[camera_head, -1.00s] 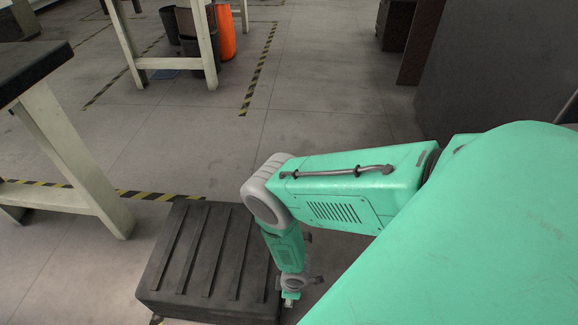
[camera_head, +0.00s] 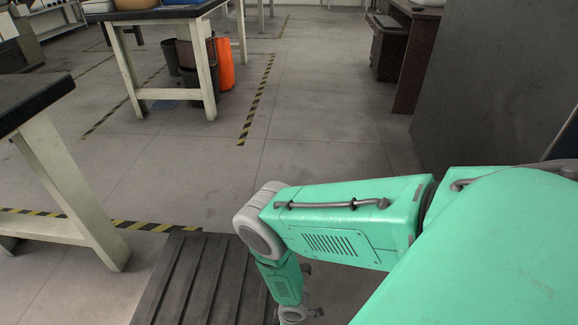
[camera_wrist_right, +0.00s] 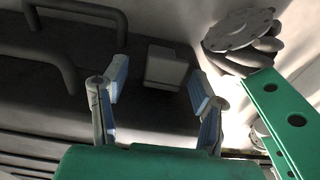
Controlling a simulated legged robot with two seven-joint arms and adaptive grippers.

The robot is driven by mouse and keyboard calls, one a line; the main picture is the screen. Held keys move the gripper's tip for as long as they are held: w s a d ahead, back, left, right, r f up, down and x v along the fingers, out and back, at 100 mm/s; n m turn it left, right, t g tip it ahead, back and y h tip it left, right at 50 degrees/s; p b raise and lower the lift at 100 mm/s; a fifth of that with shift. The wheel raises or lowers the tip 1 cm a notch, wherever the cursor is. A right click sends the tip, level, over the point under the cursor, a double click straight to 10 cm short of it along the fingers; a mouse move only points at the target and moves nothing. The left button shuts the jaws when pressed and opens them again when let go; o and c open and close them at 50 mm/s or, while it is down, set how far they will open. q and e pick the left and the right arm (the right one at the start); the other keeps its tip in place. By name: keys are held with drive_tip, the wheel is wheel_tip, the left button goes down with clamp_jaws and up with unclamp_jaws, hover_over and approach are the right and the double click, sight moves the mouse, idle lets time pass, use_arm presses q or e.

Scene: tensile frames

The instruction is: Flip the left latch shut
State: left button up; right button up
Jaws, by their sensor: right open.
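The dark ridged case (camera_head: 205,285) is at the bottom of the head view, cut off by the lower edge. My right arm comes in from the right and bends down beside it. In the right wrist view my right gripper (camera_wrist_right: 158,85) is open and empty, its two fingers spread apart. A small grey block (camera_wrist_right: 167,66), perhaps a latch, stands on a dark surface beyond and between the fingers. I cannot tell which latch it is, or whether anything touches it. My left gripper is not in view.
Bent bar handles (camera_wrist_right: 60,45) are at the upper left of the wrist view. A round grey part (camera_wrist_right: 240,30) is at its upper right. In the head view, a workbench (camera_head: 35,110) stands at left and a dark cabinet (camera_head: 490,85) at right.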

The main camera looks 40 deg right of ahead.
wheel_tip(320, 180, up, 11)
drive_tip(key=shift+s+d, duration=0.3)
drive_tip(key=shift+d, duration=0.05)
idle(0.5)
drive_tip(key=s+r+m+p, duration=0.2)
drive_tip(key=s+r+p, duration=0.1)
drive_tip(key=r, duration=0.7)
drive_tip(key=s+r+m+p, duration=0.3)
drive_tip(key=r+p, duration=0.3)
drive_tip(key=r, duration=0.5)
drive_tip(key=s+r+m+p, duration=0.2)
drive_tip(key=s+r+p, duration=0.1)
drive_tip(key=r, duration=0.8)
drive_tip(key=shift+s+m+h+p, duration=0.25)
drive_tip(key=shift+m+h+p, duration=0.05)
drive_tip(key=shift+p, duration=0.4)
drive_tip(key=shift+w+d, duration=0.1)
